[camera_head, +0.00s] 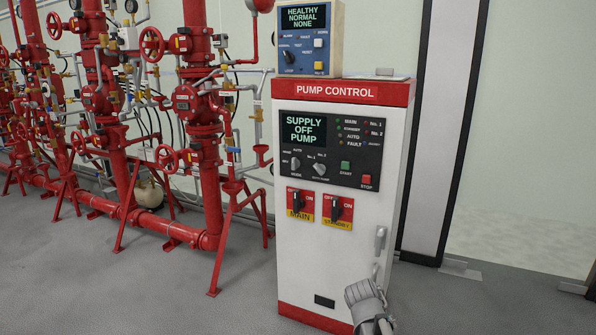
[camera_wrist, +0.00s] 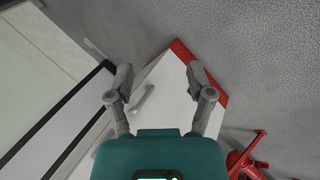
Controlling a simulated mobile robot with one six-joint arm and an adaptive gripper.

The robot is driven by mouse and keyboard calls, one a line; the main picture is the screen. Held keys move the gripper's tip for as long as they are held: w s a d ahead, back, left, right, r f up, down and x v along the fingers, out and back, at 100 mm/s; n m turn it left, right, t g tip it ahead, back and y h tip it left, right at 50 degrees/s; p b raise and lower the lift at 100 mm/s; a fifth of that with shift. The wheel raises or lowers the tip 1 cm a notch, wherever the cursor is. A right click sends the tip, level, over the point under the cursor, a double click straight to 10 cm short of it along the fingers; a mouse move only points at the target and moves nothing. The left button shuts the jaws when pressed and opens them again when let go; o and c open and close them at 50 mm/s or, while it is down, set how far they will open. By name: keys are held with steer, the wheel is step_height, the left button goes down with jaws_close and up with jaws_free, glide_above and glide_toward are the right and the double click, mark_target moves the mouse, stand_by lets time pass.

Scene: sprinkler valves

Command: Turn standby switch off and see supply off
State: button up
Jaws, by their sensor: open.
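The white pump control cabinet (camera_head: 345,262) with a red top band stands right of centre in the head view. Its display (camera_head: 304,129) reads SUPPLY OFF PUMP. The standby switch (camera_head: 338,210) is a black handle on a red plate with a yellow label, right of the similar main switch (camera_head: 300,204). Both handles look near upright; their exact settings are hard to tell. My gripper (camera_wrist: 160,85) is open and empty, its fingers spread over the cabinet in the wrist view. In the head view my arm's end (camera_head: 367,304) is low at the cabinet's right, well below the switches.
A grey door handle (camera_head: 380,241) is on the cabinet's right side, above my arm's end. A smaller control box (camera_head: 308,38) reading HEALTHY NORMAL NONE sits on top. Red valve pipework (camera_head: 205,170) fills the left. Grey floor is clear in front and right.

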steer(key=s+a+f+m+g+y, duration=0.2)
steer(key=s+a+f+m+y, duration=0.1)
steer(key=s+a+y, duration=0.4)
step_height(320, 180, up, 38)
steer(key=h+p, duration=0.1)
steer(key=p, duration=3.7)
steer(key=shift+s+d+r+h, duration=0.25)
steer(key=shift+s+d+h, duration=0.05)
steer(key=shift+s+h, duration=0.1)
stand_by(0.7)
